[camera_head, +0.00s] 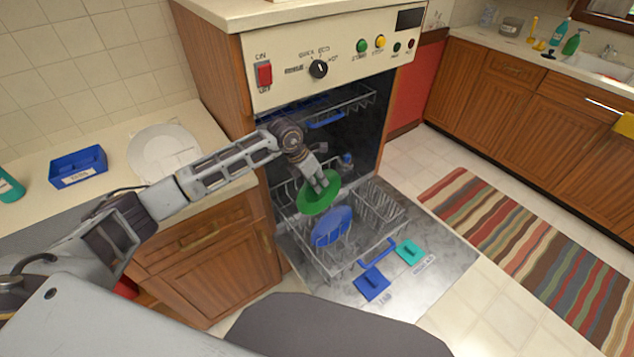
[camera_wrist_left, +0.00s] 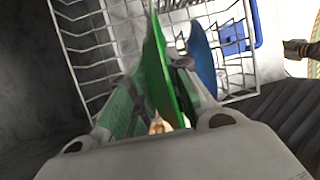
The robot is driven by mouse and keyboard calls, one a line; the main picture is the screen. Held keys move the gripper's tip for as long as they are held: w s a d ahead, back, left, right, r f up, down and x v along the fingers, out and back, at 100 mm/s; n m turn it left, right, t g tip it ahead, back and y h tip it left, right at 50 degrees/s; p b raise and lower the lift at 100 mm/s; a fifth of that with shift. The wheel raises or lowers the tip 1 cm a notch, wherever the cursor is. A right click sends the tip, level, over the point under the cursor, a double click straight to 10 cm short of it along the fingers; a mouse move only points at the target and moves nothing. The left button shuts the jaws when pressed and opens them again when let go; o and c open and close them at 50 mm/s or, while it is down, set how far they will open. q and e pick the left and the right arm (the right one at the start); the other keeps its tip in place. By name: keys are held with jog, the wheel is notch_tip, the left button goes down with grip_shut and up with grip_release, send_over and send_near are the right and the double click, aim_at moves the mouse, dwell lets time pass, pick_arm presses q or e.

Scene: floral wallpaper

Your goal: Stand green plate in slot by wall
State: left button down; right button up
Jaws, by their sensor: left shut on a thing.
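The green plate (camera_head: 318,194) is held by my left gripper (camera_head: 322,184) over the lower dishwasher rack (camera_head: 357,258). In the left wrist view the plate (camera_wrist_left: 157,62) appears edge-on, gripped between the fingers (camera_wrist_left: 158,122) of my left gripper. A blue plate (camera_head: 332,228) stands in the rack close beside the green one, and it also shows in the left wrist view (camera_wrist_left: 201,60). I cannot tell whether the green plate's lower edge touches the rack wires.
The open dishwasher door (camera_head: 440,283) carries a blue piece (camera_head: 371,284) and a teal piece (camera_head: 409,251). The upper rack (camera_head: 345,105) hangs above. A cutlery basket (camera_head: 381,203) fills the rack's right side. A white plate (camera_head: 163,153) and blue box (camera_head: 78,167) sit on the left counter.

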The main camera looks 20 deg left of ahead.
pick_arm(q)
jog(key=shift+r+p, duration=0.6)
jog(key=shift+r, duration=0.65)
jog(key=shift+s, duration=0.1)
